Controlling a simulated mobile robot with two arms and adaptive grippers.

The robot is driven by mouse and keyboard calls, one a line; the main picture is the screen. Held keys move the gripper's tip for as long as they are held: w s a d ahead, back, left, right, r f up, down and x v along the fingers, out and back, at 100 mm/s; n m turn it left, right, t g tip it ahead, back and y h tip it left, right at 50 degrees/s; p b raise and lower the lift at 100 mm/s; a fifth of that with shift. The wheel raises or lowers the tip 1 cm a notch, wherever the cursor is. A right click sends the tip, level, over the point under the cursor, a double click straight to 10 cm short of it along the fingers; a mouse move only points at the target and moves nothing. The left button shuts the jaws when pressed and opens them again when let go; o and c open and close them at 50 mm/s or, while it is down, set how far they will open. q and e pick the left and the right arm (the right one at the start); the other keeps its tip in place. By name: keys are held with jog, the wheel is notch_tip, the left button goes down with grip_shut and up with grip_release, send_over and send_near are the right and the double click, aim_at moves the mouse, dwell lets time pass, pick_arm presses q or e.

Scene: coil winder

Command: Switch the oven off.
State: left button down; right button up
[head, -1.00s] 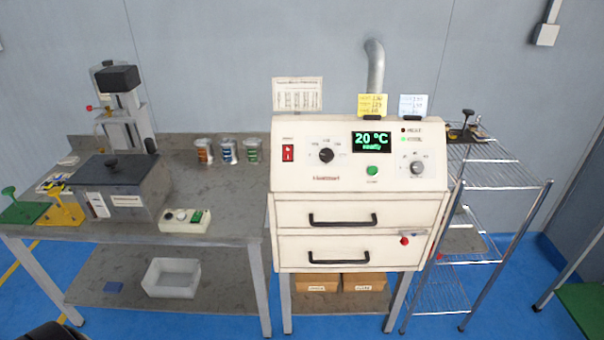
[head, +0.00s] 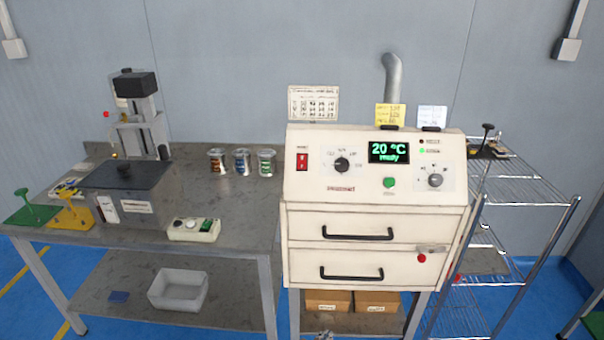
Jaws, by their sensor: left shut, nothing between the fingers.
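The oven (head: 375,225) is a cream cabinet with a sloped control panel and two drawers with black handles. Its red rocker power switch (head: 302,162) is at the left of the panel. The display (head: 388,152) is lit and reads "20 °C ready". A green indicator lamp (head: 422,150) is lit below a dark red one. A black dial, a green button and a grey dial also sit on the panel. Only a small tip of my left gripper (head: 325,335) shows at the bottom edge, shut and empty, well below the switch. My right gripper is out of view.
A steel bench (head: 225,225) stands left of the oven with a dark box, a small control box (head: 193,229) and several cans. A wire rack (head: 525,185) stands to the right. Space before the panel is clear.

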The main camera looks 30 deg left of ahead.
pick_arm(q)
jog(key=w+a+r+n+t+y+b, duration=0.1)
jog(key=w+a+r+t, duration=0.3)
jog(key=r, duration=0.6)
jog(key=w+a+r+n+y+b, duration=0.1)
jog(key=w+a+r+y, duration=0.1)
jog(key=w+r, duration=0.5)
jog(key=s+a+r+n+t+y+b, duration=0.1)
jog(key=s+a+r+n+y, duration=0.1)
jog(key=r, duration=1)
jog(key=s+a+r+n+t+y, duration=0.2)
jog(key=a+r, duration=0.4)
jog(key=r, duration=0.7)
jog(key=shift+r+y+b, duration=0.3)
jog(key=shift+y+b, duration=0.1)
jog(key=shift+y, duration=0.5)
jog(key=shift+r, duration=0.15)
